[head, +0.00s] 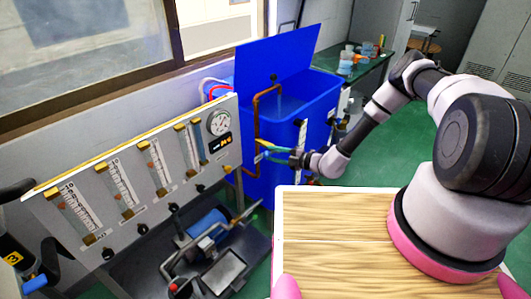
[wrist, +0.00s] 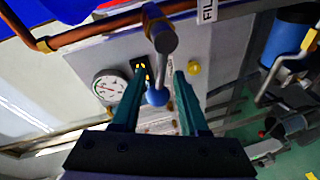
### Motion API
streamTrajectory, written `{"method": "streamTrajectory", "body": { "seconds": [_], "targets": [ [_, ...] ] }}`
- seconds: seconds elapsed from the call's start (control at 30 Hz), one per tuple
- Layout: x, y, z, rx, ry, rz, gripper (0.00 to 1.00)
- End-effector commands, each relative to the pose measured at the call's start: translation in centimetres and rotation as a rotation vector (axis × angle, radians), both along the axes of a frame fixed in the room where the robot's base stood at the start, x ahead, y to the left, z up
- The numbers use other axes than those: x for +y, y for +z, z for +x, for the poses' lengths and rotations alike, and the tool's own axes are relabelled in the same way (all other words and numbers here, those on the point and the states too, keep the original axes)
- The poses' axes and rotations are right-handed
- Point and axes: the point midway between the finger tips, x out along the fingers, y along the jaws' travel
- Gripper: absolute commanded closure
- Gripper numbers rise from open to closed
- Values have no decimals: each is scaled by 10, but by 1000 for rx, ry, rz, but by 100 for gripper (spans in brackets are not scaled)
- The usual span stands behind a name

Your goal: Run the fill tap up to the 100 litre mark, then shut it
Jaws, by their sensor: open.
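A pale streak (head: 279,104) shows inside below the pipe end. A pale strip (head: 301,133) is on the tank front; its marks are too small to read. My gripper (head: 260,150) is open at the pipe. In the wrist view, the tap's grey stem (wrist: 165,42) and blue knob (wrist: 157,95) lie between the open fingers (wrist: 160,78); contact is unclear.
The gauge panel (head: 90,190) with flow tubes and a round dial (head: 218,122) stands left of the tank. A blue pump (head: 208,227) sits on the floor unit below. A green bench (head: 365,72) with containers is behind. Green floor is free at the right.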

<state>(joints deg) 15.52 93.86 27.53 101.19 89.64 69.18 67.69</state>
Motion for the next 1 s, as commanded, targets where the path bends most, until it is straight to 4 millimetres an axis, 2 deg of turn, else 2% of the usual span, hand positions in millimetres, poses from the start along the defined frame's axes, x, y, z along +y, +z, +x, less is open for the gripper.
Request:
{"method": "streamTrajectory", "body": {
  "seconds": [0.1,0.3,0.63,0.73,0.77,1.0],
  "targets": [
    [19,-2,9,-1,1,1,56],
    [35,-5,16,-1,0,0,56],
    [38,-5,18,-1,0,0,56],
    [38,-5,18,-1,0,0,95],
    [38,-5,18,-1,0,0,100],
    [38,-5,18,-1,-1,0,100]
  ]
}}
